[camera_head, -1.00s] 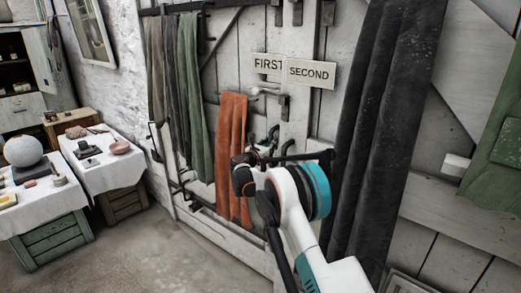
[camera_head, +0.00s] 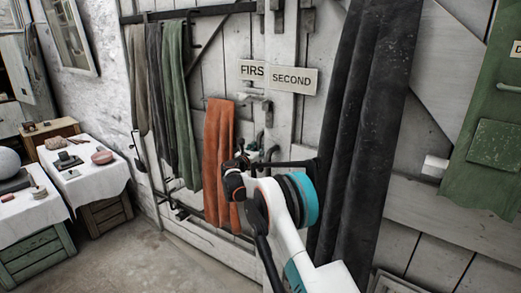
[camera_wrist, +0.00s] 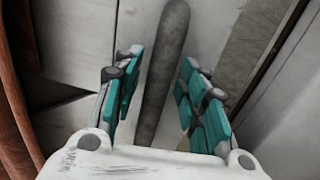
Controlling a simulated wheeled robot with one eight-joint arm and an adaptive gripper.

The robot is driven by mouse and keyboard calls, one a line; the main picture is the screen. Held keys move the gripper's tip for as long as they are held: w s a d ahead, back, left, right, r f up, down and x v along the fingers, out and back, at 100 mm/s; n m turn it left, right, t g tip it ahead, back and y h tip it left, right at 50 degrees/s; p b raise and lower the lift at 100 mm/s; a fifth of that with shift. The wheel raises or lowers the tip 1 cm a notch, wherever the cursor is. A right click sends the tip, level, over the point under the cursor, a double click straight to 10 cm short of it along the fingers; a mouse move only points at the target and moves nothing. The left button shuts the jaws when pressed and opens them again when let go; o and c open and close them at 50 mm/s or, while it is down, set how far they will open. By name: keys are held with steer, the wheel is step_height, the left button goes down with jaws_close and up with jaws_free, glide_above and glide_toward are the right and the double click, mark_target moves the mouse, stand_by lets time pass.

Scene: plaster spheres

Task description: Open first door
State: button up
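The first door (camera_head: 222,75) is of whitish planks, with a sign reading FIRST (camera_head: 250,70) partly covered by the SECOND sign (camera_head: 291,80). It looks closed. A pale lever and dark latch (camera_head: 266,104) are below the signs. My gripper (camera_head: 246,160) is in front of the door area below the latch, partly hidden by my own arm. In the wrist view my gripper (camera_wrist: 160,95) is open, with teal pads apart. A grey rounded bar (camera_wrist: 168,55), apparently a handle, runs between the fingers in the picture; I see gaps on both sides and cannot tell its depth.
An orange cloth (camera_head: 218,150) hangs beside my gripper; green and grey cloths (camera_head: 178,110) hang further left. A long dark curtain (camera_head: 360,130) hangs just right of my arm. Cloth-covered tables (camera_head: 98,180) stand at the left. Floor (camera_head: 150,250) is free at the lower left.

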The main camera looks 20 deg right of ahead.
steer(key=v, duration=1.2)
